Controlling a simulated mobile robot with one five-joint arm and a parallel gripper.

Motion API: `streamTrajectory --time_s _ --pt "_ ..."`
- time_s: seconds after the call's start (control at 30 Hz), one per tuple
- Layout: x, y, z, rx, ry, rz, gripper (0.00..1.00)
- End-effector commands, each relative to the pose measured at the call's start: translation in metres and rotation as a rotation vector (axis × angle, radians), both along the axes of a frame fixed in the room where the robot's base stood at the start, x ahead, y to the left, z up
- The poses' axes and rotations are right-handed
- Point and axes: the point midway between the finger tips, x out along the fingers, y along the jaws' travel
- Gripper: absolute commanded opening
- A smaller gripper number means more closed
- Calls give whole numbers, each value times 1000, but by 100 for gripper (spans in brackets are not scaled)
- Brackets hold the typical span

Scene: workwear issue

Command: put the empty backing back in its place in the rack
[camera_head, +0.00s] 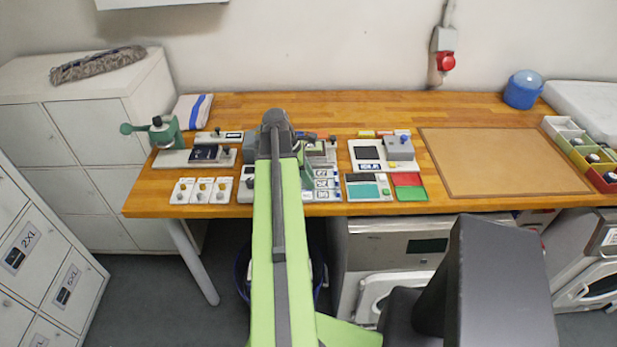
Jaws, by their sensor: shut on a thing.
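My green arm reaches out over the wooden table, and its dark wrist (275,130) is above the front left-middle of the table. My gripper is shut, but its fingers and what they hold are mostly hidden behind the wrist and arm link. I cannot make out the backing's outline. A small rack-like holder (326,184) with several rows of dark-lettered labels lies just right of the arm, near the table's front edge. Part of it is covered by the arm. I cannot tell which of its places is empty.
A green hand press (164,132) stands at the left. White cards with knobs (201,190) lie in front of it. A grey device (383,153) and coloured pads (409,186) lie right of the arm. A brown mat (500,160) is bare. Coloured bins (577,143) stand far right.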

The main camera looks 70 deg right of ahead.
Motion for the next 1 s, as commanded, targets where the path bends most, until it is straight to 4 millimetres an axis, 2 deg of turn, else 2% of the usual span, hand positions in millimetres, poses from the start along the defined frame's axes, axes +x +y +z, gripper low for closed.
streamTrajectory --time_s 0.07,0.1,0.13,0.37,0.53,0.67,1.0 --pt "0 1 -1 4 -3 -2 0" --pt "0 1 -1 4 -4 -2 43" --pt "0 1 -1 4 -4 -2 47" --pt "0 2 -1 6 -4 -3 47" --pt "0 2 12 6 -4 -3 47" --pt "7 4 35 6 -3 -1 47" --pt "35 14 110 4 -3 0 47"
